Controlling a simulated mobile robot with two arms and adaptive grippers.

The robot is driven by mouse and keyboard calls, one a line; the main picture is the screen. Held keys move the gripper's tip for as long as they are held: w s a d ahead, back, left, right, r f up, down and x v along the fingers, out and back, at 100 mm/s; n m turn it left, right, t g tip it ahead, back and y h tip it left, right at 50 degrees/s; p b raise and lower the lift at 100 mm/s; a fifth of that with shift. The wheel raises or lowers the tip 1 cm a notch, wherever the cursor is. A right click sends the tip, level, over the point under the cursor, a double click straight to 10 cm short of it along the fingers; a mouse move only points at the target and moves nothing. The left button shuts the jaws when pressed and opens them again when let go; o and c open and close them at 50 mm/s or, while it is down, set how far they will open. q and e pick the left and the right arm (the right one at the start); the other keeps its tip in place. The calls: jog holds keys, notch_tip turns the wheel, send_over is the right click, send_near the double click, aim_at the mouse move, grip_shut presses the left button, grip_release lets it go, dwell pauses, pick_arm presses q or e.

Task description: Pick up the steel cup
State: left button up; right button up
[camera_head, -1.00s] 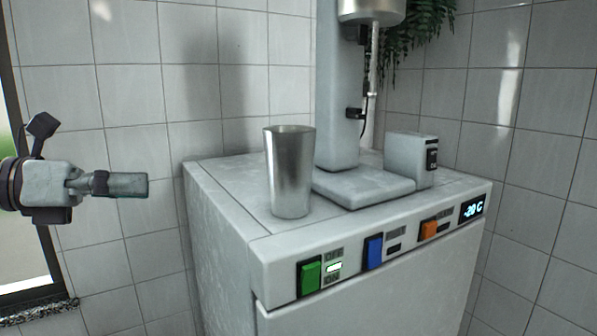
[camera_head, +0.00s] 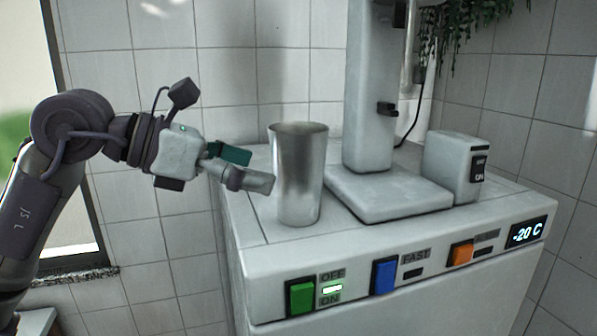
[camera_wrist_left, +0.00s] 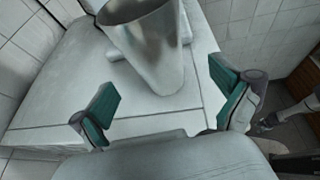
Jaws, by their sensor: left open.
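The steel cup (camera_head: 299,176) stands upright on the left part of the white machine's top in the head view. It is a tall, tapered, shiny metal tumbler. It also shows in the left wrist view (camera_wrist_left: 150,48), ahead of the fingers, its rim cut by the top edge. My left gripper (camera_head: 258,168) is open and empty, just left of the cup in the head view, with its fingers pointing toward it. In the left wrist view the green-padded fingers (camera_wrist_left: 165,98) are wide apart, with the cup lying beyond the gap between them.
The white machine (camera_head: 247,232) has a column and raised base (camera_head: 390,194) right of the cup. A small switch box (camera_head: 452,168) stands farther right. Green, blue and orange switches line the front. Tiled walls stand behind, and a plant (camera_head: 458,40) hangs at the back.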

aim_at(298, 178)
pick_arm(q)
jog(key=shift+x, duration=0.8)
jog(key=shift+w+d, duration=0.1)
jog(key=shift+d, duration=0.25)
jog(key=p+x, duration=0.3)
jog(key=x, duration=0.1)
jog(key=shift+w+d+f, duration=0.15)
jog(key=shift+w+f, duration=0.1)
jog(key=shift+w, duration=0.05)
jog(key=shift+w+d+f, duration=0.15)
jog(key=shift+d, duration=0.15)
jog(key=shift+a, duration=0.15)
jog(key=shift+c, duration=0.7)
jog(key=c, duration=1.3)
jog(key=shift+c, duration=0.7)
pick_arm(e)
jog(key=r, duration=0.1)
jog(key=d+r, duration=0.1)
jog(key=r, duration=0.1)
jog(key=shift+w+d+r, duration=0.1)
jog(key=shift+w+r, duration=0.1)
jog(key=shift+d, duration=0.1)
